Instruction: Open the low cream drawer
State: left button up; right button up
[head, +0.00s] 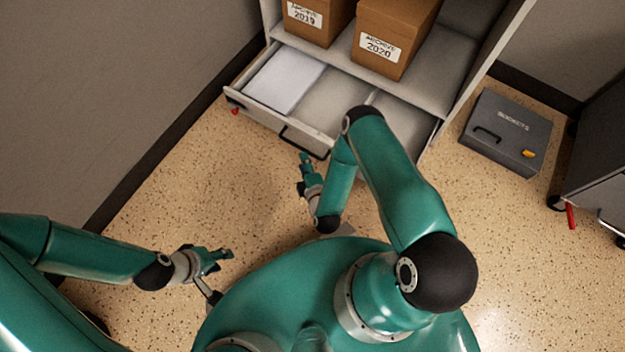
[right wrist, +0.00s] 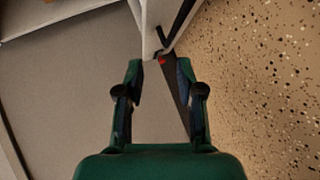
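The low cream drawer (head: 334,103) is at the bottom of the cabinet in the head view. It is pulled out, with its inside showing and a stack of white paper (head: 285,80) at its left. Its dark bar handle (head: 300,143) is on the front; a drawer corner (right wrist: 150,22) shows in the right wrist view. My right gripper (head: 304,172) is just in front of the handle, apart from it. In the right wrist view its fingers (right wrist: 159,75) are spread with nothing between them. My left gripper (head: 220,258) is over the floor at lower left, away from the drawer.
Brown archive boxes (head: 392,32) stand on the shelf above the drawer. A grey case (head: 508,130) lies on the floor at right, beside a dark wheeled cabinet (head: 600,150). A grey wall (head: 110,90) bounds the left. Speckled floor before the drawer is clear.

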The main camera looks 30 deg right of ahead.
jog(key=f+p+v, duration=0.2)
jog(key=p+v, duration=0.2)
jog(key=v, duration=0.6)
jog(key=shift+s+a+p, duration=0.35)
jog(key=shift+s+a, duration=0.1)
dwell(0.4)
dwell(0.5)
